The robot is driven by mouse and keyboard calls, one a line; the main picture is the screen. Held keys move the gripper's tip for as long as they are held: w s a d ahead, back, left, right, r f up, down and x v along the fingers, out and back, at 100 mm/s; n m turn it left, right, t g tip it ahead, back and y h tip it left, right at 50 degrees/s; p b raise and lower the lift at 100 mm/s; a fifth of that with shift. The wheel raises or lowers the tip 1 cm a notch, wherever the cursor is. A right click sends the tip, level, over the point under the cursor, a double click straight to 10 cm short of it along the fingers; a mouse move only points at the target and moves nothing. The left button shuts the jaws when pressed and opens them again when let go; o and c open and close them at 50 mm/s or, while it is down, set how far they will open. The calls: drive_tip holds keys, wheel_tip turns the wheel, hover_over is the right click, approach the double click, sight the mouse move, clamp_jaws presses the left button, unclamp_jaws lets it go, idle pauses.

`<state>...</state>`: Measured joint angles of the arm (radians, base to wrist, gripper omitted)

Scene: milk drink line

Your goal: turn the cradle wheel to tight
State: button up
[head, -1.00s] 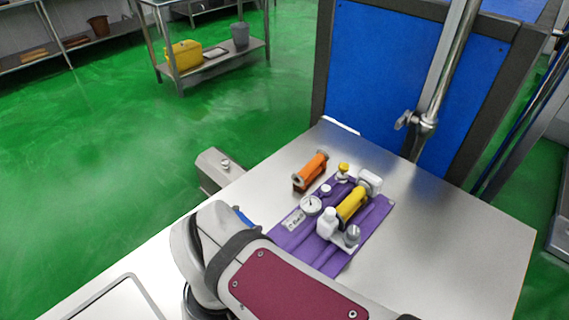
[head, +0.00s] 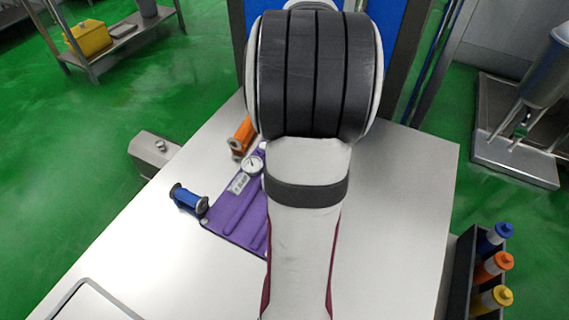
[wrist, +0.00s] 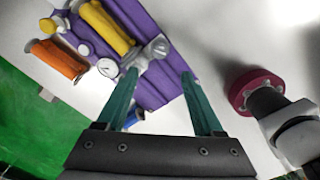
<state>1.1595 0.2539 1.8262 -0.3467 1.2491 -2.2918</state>
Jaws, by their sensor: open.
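In the wrist view, a yellow cylinder (wrist: 106,27) lies in a pale cradle on the purple mat (wrist: 184,62). A grey knob-like part (wrist: 157,48) is at the cradle's near end, with a white cap-like part (wrist: 108,68) beside it. I cannot tell for sure which part is the wheel. My gripper (wrist: 160,73) is open, its two teal fingers apart with nothing between them. In the picture its tips lie just below the grey knob; contact cannot be told. In the head view my arm hides the cradle and gripper, leaving the mat's left part (head: 233,214) visible.
An orange cylinder (head: 242,137) and a round gauge (head: 252,163) are at the mat's far left. A dark rack (head: 461,277) with coloured cylinders is at lower right. The table's right side is clear.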

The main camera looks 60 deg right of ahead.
wheel_tip(320, 180, down, 11)
drive_tip(key=shift+f, duration=0.15)
clamp_jaws()
